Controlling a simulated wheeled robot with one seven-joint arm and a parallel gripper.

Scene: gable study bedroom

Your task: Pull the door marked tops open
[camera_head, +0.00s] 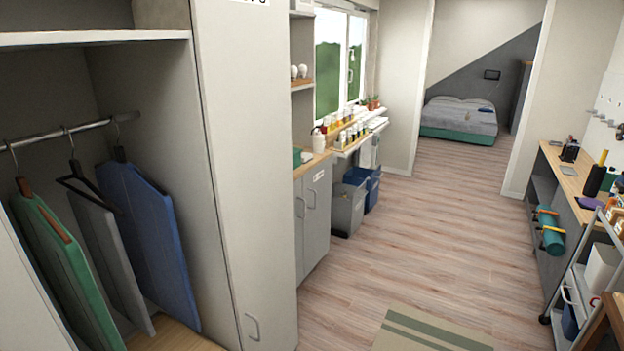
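A tall pale grey door panel (240,150) stands just right of an open wardrobe bay. A white label (250,2) at its top is cut off by the picture edge, so I cannot read it fully. A small grey bar handle (252,327) sits low on the panel, toward its left side. The panel looks shut, though its edges do not show clearly enough to be sure. My gripper is not in view.
Green, grey and blue garments hang from a rail (60,133) in the bay. Beyond the panel are a low cabinet (313,215) and bins (347,207). A striped rug (430,332) lies on open floor; a trolley (575,300) stands right.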

